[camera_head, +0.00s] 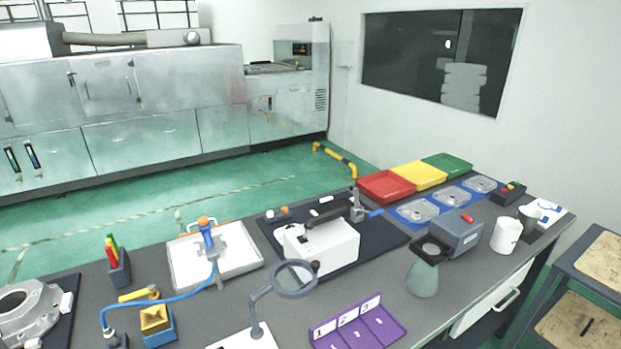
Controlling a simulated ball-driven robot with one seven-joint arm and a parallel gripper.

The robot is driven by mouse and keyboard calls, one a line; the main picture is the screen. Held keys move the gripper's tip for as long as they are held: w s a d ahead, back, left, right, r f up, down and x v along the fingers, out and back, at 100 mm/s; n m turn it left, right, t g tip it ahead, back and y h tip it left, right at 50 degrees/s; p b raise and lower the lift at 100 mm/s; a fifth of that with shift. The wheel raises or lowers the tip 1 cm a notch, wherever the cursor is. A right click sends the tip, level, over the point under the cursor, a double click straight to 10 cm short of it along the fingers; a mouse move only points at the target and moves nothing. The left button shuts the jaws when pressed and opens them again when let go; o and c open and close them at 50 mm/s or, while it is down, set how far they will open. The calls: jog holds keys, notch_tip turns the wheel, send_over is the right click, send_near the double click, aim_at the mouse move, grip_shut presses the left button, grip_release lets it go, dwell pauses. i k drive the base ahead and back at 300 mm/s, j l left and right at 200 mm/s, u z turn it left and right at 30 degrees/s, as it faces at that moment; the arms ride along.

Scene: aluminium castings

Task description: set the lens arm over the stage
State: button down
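The lens arm is a grey jointed arm (262,306) that carries a round magnifier ring (291,294) at its upper end. It rises from a white base plate (236,342), cut off by the bottom edge of the picture. The ring stands above the bench, up and right of the base, in front of the white machine. I cannot tell for sure which part is the stage; the visible part of the base plate looks flat. My gripper is not in view.
A purple numbered tray (375,335) stands right of the lens base. A white box-shaped machine (322,246) stands behind the ring. A blue hose (165,303) and a yellow-and-blue block (156,323) lie to the left. A grey-green flared object (424,281) stands to the right.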

aim_at(313, 267)
jog(key=i+l+u, duration=0.1)
jog(key=u, duration=0.95)
jog(key=l+u, duration=0.5)
jog(key=l, duration=0.25)
jog(key=k+l+u, duration=0.1)
jog(key=l+u, duration=0.4)
jog(key=l, duration=0.25)
jog(key=k+l, duration=0.1)
jog(key=l, duration=0.4)
jog(key=k+l, duration=0.1)
jog(key=l, duration=0.35)
